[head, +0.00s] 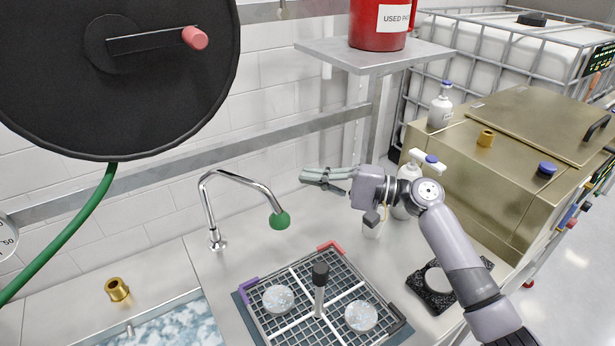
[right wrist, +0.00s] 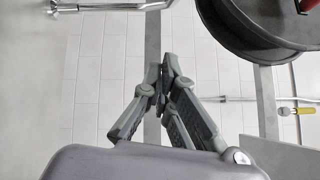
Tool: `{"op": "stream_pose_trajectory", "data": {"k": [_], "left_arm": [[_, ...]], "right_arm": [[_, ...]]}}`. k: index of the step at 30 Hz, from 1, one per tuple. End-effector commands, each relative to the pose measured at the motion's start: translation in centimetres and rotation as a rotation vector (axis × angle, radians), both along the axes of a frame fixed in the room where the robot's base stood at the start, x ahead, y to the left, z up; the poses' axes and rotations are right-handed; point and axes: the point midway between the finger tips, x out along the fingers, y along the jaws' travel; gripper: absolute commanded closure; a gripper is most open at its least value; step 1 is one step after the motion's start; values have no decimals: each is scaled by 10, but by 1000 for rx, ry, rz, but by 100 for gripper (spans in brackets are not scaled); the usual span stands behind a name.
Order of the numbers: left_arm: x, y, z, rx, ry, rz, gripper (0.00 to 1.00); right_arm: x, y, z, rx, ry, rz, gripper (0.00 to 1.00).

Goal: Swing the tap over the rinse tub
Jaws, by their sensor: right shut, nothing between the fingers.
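The chrome tap (head: 207,205) stands on the counter, its curved spout reaching to the right and ending in a green tip (head: 279,220). The tip hangs over the counter near the back left corner of the grid tray. The rinse tub (head: 150,312), with bluish water in it, is at the lower left, left of the tap and partly cut off by the frame. My right gripper (head: 308,178) is shut and empty, to the right of the green tip and apart from it. Its closed fingers also show in the right wrist view (right wrist: 163,72). My left gripper is not in view.
A grid tray (head: 262,321) with two pale discs and a black-topped post is in front. A big black reel (head: 60,90) with a green hose (head: 80,222) hangs at upper left. A shelf (head: 340,50) holds a red container. A brass fitting (head: 117,289) stands behind the tub.

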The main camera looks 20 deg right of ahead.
Motion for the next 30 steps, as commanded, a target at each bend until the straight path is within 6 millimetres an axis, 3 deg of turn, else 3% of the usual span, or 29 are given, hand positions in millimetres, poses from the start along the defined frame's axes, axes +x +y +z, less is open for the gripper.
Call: {"op": "stream_pose_trajectory", "data": {"k": [10,18,30], "left_arm": [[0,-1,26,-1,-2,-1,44],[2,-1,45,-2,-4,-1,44],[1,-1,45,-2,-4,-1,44]], "right_arm": [[43,62,8,2,-1,2,100],[19,86,12,0,1,0,100],[15,89,11,0,2,-1,100]]}}
